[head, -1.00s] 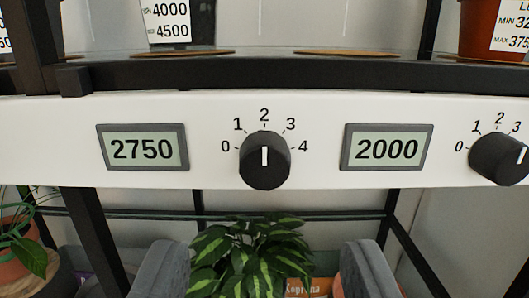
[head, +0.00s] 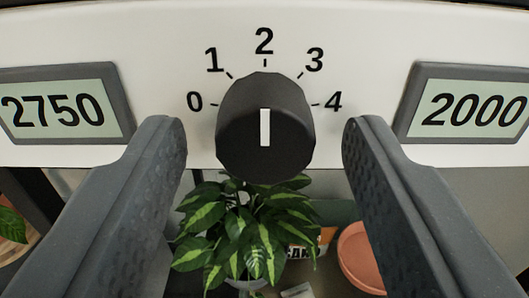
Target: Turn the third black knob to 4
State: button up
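A black knob (head: 265,127) sits on a white panel (head: 345,35) with the marks 0 to 4 around it. Its white pointer line stands upright, towards 2. My gripper (head: 265,135) is open, with one grey finger on each side of the knob and a gap between each finger and the knob. A display reading 2750 (head: 58,106) is left of the knob, and a display reading 2000 (head: 474,104) is right of it. The frame does not show which knob in the row this is.
Below the panel a plant with green and yellow leaves (head: 245,235) stands behind the space between my fingers. A terracotta dish (head: 358,256) lies low at right. A dark frame post (head: 30,195) is at left.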

jog(key=c, duration=0.9)
jog(key=shift+d, duration=0.25)
jog(key=shift+a, duration=0.15)
jog(key=shift+p, duration=0.35)
